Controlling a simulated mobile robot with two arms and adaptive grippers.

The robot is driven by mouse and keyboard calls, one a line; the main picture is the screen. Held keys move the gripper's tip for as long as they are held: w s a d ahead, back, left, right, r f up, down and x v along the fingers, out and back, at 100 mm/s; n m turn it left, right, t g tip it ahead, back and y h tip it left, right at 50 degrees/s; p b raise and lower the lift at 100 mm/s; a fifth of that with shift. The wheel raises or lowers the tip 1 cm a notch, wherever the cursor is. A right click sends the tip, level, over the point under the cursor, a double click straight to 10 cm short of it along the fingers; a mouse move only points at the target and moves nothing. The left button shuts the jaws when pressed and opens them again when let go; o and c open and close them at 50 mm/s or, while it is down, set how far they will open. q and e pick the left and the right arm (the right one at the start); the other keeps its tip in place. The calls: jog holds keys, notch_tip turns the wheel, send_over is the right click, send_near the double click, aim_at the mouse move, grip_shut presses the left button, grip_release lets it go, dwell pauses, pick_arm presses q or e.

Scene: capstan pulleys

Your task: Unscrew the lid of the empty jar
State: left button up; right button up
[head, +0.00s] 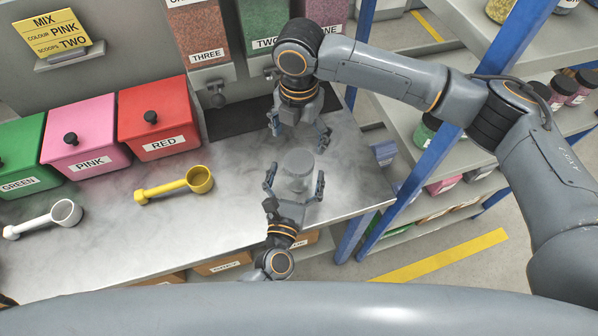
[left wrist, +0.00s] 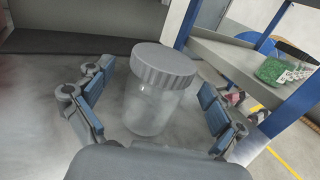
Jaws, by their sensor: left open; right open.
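The empty clear jar (head: 296,184) stands upright on the marble counter near its right end, with its grey lid (head: 299,161) on top. In the left wrist view the jar (left wrist: 150,112) is see-through and empty, and its ribbed lid (left wrist: 165,66) sits on it. My left gripper (head: 295,177) is open, with one finger on each side of the jar. In the left wrist view gaps show between the fingers and the glass. My right gripper (head: 298,134) is open and empty, pointing down toward the lid from the far side.
A yellow scoop (head: 172,187) and a white scoop (head: 42,219) lie on the counter (head: 190,235). Green, pink and red bins (head: 159,130) stand left, dispensers (head: 262,28) behind. A blue-posted shelf (head: 430,122) with jars stands right. The counter's right edge is close to the jar.

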pick_arm(q)
jog(key=shift+x, duration=1.1)
jog(key=shift+s, duration=0.1)
